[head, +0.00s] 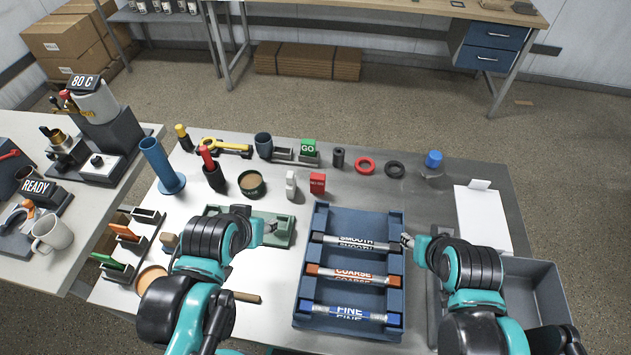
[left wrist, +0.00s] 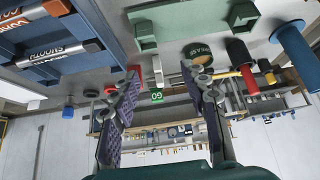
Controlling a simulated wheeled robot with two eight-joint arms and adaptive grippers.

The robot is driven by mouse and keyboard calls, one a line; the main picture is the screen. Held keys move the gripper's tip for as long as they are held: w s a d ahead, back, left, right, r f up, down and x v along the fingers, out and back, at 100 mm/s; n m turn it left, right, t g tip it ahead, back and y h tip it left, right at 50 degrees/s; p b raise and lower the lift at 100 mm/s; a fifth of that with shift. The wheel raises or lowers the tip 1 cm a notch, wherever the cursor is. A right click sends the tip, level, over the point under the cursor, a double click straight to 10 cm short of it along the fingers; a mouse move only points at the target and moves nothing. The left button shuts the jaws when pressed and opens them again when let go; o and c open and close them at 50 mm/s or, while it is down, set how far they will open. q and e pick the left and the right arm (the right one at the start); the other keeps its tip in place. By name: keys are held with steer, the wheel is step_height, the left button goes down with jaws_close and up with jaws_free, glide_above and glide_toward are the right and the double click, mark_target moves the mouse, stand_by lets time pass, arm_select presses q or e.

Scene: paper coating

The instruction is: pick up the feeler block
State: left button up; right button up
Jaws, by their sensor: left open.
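No block in view carries a readable feeler label. A small white upright block (head: 291,184) stands on the table beside a red block (head: 317,183). A green GO block (head: 309,147) sits in a holder behind them. In the left wrist view the white block (left wrist: 158,70) shows between my fingers, with the GO block (left wrist: 157,97) beyond it. My left gripper (head: 270,227) is open and empty over the right part of a shallow green tray (head: 248,215), short of the white block. My right gripper (head: 406,241) is beside the blue rack; its jaws are too small to judge.
The blue rack (head: 350,219) holds SMOOTH, COARSE and FINE rods. A round grease tin (head: 251,184), red-handled tool (head: 207,157) and blue cylinder (head: 160,165) stand at left. Red ring (head: 365,166) and black ring (head: 394,169) lie behind. A grey bin (head: 535,290) is at right.

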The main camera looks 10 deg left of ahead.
arm_select(q)
steer(key=shift+o, duration=0.3)
steer(key=m+g+p, duration=0.4)
steer(key=m+g, duration=0.3)
steer(key=m, duration=1.1)
glide_above(318, 184)
steer(key=w, duration=0.1)
steer(key=f, duration=0.7)
steer(key=shift+w+f, duration=0.15)
steer(key=shift+w, duration=0.05)
step_height(318, 184, down, 3)
steer(key=shift+r+b, duration=0.2)
steer(key=shift+b, duration=0.15)
step_height(318, 184, down, 6)
steer(key=shift+a+r+b, duration=0.1)
steer(key=shift+r+b, duration=0.1)
steer(key=shift+b, duration=0.75)
steer(key=shift+r, duration=0.1)
